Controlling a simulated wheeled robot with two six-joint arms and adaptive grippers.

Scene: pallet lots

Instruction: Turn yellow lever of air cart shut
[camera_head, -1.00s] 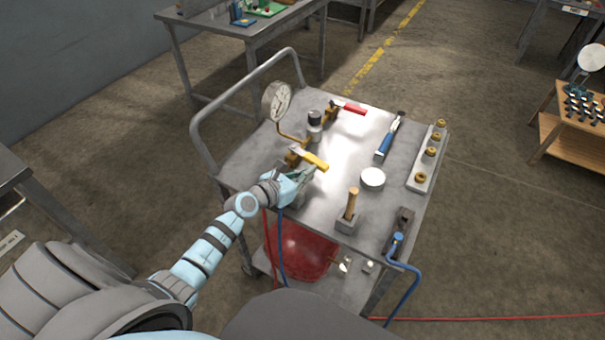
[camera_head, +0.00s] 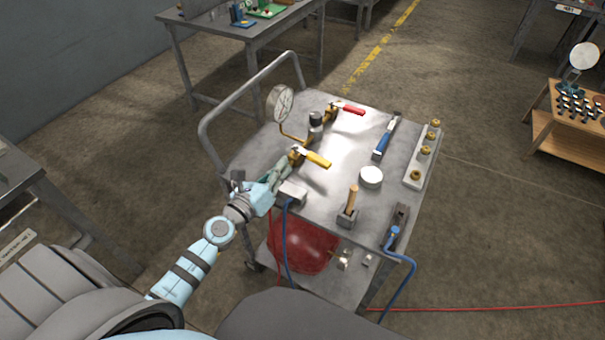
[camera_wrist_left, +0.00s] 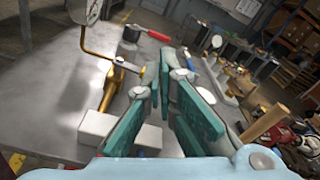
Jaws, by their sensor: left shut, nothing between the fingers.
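The air cart (camera_head: 335,185) is a grey metal trolley with a raised tube handle. Its yellow lever (camera_head: 318,159) sits on a brass valve (camera_head: 296,154) near the cart's left side and points to the right and slightly towards me. My left gripper (camera_head: 283,170) is shut and empty, just left of and below the yellow lever, apart from it as far as I can see. In the left wrist view the teal fingers (camera_wrist_left: 171,75) fill the middle and brass pipework (camera_wrist_left: 109,88) shows to their left. The yellow lever is not clearly visible there. My right gripper is out of view.
A red lever (camera_head: 348,108) and a round gauge (camera_head: 279,101) stand farther back. A blue-handled tool (camera_head: 384,140), a white round lid (camera_head: 371,177), a wooden-handled tool (camera_head: 352,198) and a rack of brass fittings (camera_head: 413,178) are on the top. A blue hose (camera_head: 407,283) hangs at the front.

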